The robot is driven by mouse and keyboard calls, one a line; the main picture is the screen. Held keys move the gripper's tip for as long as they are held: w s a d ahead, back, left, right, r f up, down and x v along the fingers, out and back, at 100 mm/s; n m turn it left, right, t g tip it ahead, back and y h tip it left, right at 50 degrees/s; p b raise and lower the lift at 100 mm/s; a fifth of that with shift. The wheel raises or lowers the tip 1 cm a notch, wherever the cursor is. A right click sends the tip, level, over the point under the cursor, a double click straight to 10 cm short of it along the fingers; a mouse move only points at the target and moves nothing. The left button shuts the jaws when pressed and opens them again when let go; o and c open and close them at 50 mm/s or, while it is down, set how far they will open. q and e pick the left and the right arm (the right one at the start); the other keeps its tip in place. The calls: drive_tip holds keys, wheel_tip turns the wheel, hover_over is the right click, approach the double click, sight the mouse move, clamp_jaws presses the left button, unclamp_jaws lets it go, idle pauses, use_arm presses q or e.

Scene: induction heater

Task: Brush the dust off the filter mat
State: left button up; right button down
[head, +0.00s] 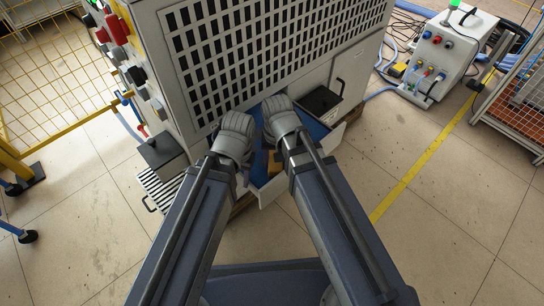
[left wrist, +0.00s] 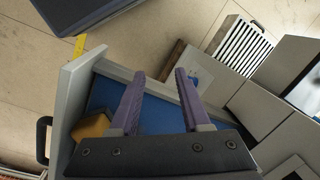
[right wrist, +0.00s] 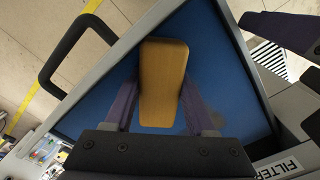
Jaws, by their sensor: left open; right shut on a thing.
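The blue filter mat (head: 262,180) lies in a pulled-out drawer (head: 270,192) of the grey cabinet. It also shows in the left wrist view (left wrist: 158,112) and right wrist view (right wrist: 95,112). My right gripper (right wrist: 160,84) is shut on a yellow-brown block-shaped brush (right wrist: 163,70) over the mat; whether it touches cannot be told. A greyish patch (right wrist: 206,110) on the mat, perhaps dust, shows right of the brush. My left gripper (left wrist: 160,76) is open and empty above the drawer, beside the brush (left wrist: 90,128). In the head view my wrists hide most of the mat.
The cabinet's grille (head: 270,50) rises behind the drawer. A striped grey panel (head: 158,190) is at lower left. Yellow fencing (head: 55,85) stands left.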

wheel_tip(320, 180, up, 6)
drive_tip(key=p, duration=0.6)
drive_tip(key=shift+f, duration=0.1)
idle(0.3)
wheel_tip(320, 180, up, 3)
drive_tip(key=p, duration=0.3)
idle(0.3)
